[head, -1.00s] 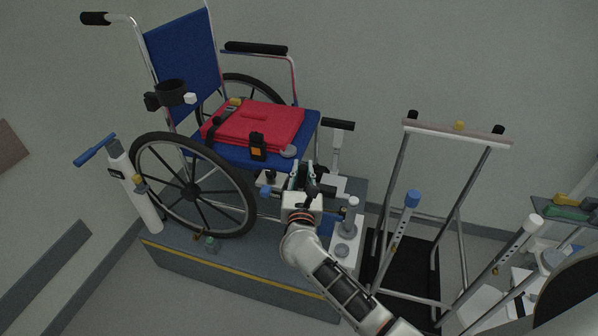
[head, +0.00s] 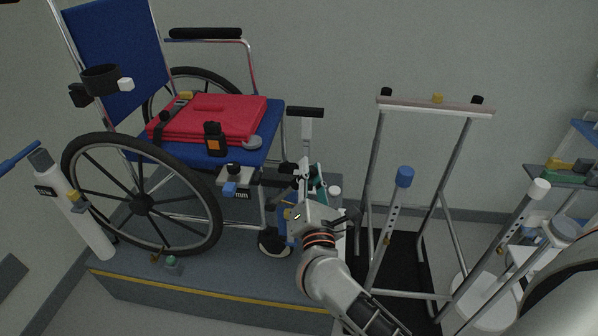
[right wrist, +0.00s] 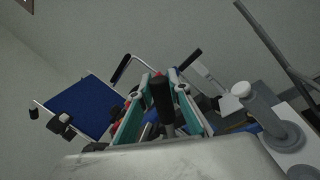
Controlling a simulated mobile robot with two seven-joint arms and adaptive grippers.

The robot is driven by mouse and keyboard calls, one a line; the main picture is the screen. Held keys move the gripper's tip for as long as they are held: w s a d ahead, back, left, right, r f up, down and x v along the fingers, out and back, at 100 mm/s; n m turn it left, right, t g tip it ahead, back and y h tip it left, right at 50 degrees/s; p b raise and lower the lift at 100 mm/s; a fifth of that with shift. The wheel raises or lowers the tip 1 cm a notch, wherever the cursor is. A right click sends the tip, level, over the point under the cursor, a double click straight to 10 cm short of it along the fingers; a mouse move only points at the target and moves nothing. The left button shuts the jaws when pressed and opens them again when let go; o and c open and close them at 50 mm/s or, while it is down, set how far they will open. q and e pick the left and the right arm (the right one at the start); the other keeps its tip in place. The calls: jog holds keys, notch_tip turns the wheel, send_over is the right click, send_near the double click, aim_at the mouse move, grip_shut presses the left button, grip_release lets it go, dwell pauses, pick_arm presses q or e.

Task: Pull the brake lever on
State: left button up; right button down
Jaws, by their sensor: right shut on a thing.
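The wheelchair (head: 110,45) has a blue seat and back and stands on a grey platform. My right gripper (head: 311,177) is at the front of the chair, low and to the right of the seat. In the right wrist view, the black grip of the brake lever (right wrist: 162,100) stands between the teal fingers of my right gripper (right wrist: 158,95), which are shut on it. In the head view the gripper largely hides the lever's grip. My left gripper is not in view.
A folded red cloth (head: 210,117) lies on the seat. A white post (head: 80,215) stands left of the chair. A walking frame (head: 432,107) and a blue-topped post (head: 403,178) stand close right of my arm. The platform's front edge has a yellow stripe (head: 200,292).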

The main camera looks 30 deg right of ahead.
jog(key=shift+s+d+f+m, duration=0.15)
jog(key=shift+f+m, duration=0.15)
jog(key=c, duration=1.9)
grip_release()
jog(key=shift+r, duration=0.1)
jog(key=v, duration=1.2)
